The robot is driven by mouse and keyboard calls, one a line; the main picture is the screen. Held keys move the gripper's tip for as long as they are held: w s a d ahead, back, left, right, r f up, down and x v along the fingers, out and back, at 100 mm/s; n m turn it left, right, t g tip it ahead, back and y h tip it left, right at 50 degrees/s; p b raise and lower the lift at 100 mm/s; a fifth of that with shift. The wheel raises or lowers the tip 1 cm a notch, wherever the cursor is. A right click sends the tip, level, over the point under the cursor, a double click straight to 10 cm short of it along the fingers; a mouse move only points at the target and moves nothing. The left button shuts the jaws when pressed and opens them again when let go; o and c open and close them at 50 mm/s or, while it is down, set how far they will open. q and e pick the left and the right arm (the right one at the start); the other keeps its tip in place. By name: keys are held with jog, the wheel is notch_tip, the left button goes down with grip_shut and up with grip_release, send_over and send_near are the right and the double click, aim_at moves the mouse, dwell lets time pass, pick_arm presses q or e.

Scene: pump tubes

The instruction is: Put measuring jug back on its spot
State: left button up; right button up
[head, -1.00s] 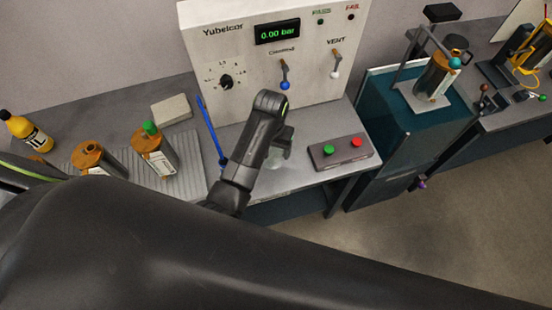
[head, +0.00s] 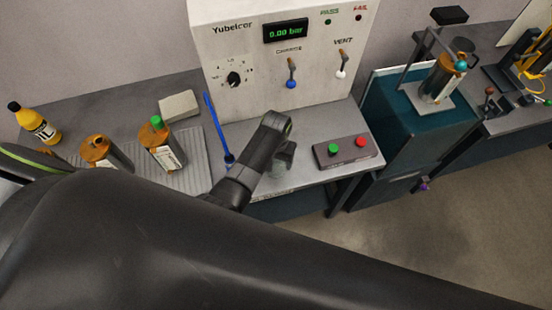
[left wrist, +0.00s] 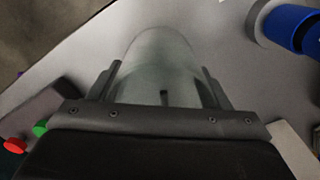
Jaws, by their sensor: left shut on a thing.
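The measuring jug (left wrist: 162,65) is a clear, greyish vessel between the two fingers of my left gripper (left wrist: 163,88) in the left wrist view. The fingers sit on either side of it, and the gripper is shut on it. In the head view my left gripper (head: 284,158) is over the front part of the grey bench, left of the button box. The jug is mostly hidden behind the gripper there. I cannot tell whether its base touches the bench. The jug's spot cannot be made out. My right gripper is not in view.
The button box (head: 348,151) with green and red buttons is close to the right. The tester panel (head: 285,60) rises behind. Orange canisters (head: 162,146) stand on a ribbed mat farther left. The bench's front edge is near.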

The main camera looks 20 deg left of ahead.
pick_arm(q)
jog(key=shift+f, duration=0.15)
jog(key=o, duration=1)
notch_tip(320, 180, up, 12)
jog(key=shift+r, duration=0.2)
jog(key=shift+f, duration=0.1)
